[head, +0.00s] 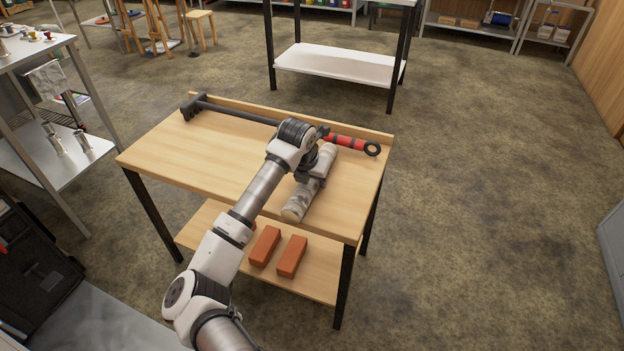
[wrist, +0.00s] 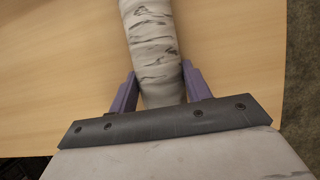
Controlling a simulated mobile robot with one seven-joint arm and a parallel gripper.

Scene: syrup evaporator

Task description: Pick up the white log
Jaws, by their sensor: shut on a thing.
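The white log (head: 299,201), birch-like with dark marks, lies at a slant on the right part of the wooden table (head: 190,148). In the wrist view the log (wrist: 152,45) runs up from between the fingers of my gripper (wrist: 161,85). The purple fingers are on both sides of the log, shut on it around its middle. In the head view my gripper (head: 314,175) is over the log and partly hidden by my arm. I cannot tell whether the log is clear of the tabletop.
A long dark rake-like tool (head: 235,113) with a red handle (head: 345,143) lies along the table's back edge, close beyond the log. Orange bricks (head: 291,256) lie on the lower shelf. The left tabletop is clear. A white-shelved table (head: 340,65) stands behind; open floor lies to the right.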

